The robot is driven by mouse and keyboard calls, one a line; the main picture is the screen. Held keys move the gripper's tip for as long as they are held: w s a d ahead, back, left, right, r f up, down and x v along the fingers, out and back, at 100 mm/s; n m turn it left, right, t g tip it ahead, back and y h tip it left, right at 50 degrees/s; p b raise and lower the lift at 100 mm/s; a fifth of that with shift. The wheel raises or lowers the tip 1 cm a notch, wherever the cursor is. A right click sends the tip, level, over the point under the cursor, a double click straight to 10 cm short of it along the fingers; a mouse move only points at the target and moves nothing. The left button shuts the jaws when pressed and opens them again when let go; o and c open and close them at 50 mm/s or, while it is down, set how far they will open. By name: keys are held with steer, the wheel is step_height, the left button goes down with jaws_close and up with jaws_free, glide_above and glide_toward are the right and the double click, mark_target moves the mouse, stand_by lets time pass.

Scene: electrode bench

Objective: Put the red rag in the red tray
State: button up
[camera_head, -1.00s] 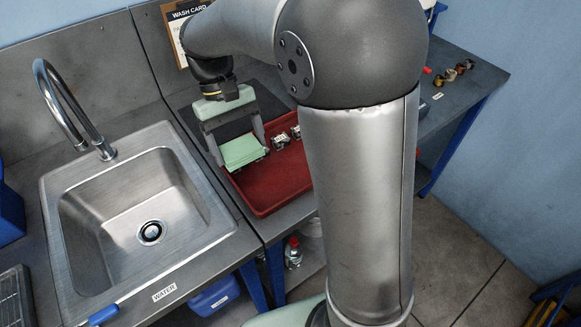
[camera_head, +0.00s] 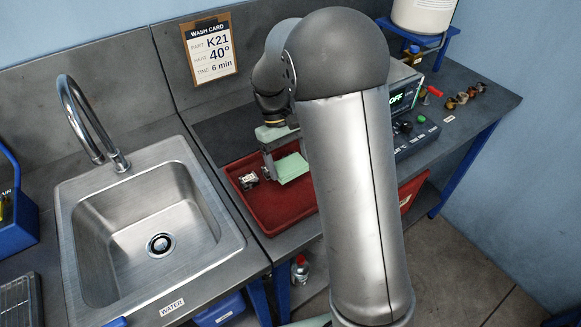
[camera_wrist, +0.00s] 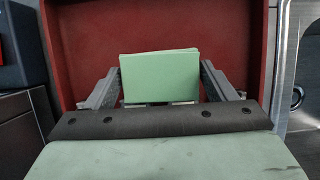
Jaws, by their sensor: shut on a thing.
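The red tray (camera_head: 275,207) lies on the bench right of the sink, and its red floor fills much of the wrist view (camera_wrist: 85,40). My gripper (camera_head: 284,163) is over the tray, shut on a pale green folded cloth (camera_head: 292,168). In the wrist view the green cloth (camera_wrist: 160,72) sits between the two fingers. I cannot tell whether the cloth touches the tray floor. Small metal parts (camera_head: 248,181) lie in the tray left of the gripper. I see no red rag in any view. My arm hides the tray's right side.
A steel sink (camera_head: 150,215) with a tap (camera_head: 85,120) is to the left. An instrument with a lit display (camera_head: 405,97) and a control box (camera_head: 415,135) stand to the right. A wash card (camera_head: 208,48) hangs on the back panel. Small fittings (camera_head: 462,99) lie at the far right.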

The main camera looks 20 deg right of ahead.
mark_target(290, 170)
steer(key=shift+w+d+f, duration=0.1)
steer(key=shift+d+f, duration=0.15)
steer(key=shift+f, duration=1.65)
steer(key=shift+w, duration=0.1)
steer(key=shift+f, duration=0.2)
steer(key=o, duration=0.9)
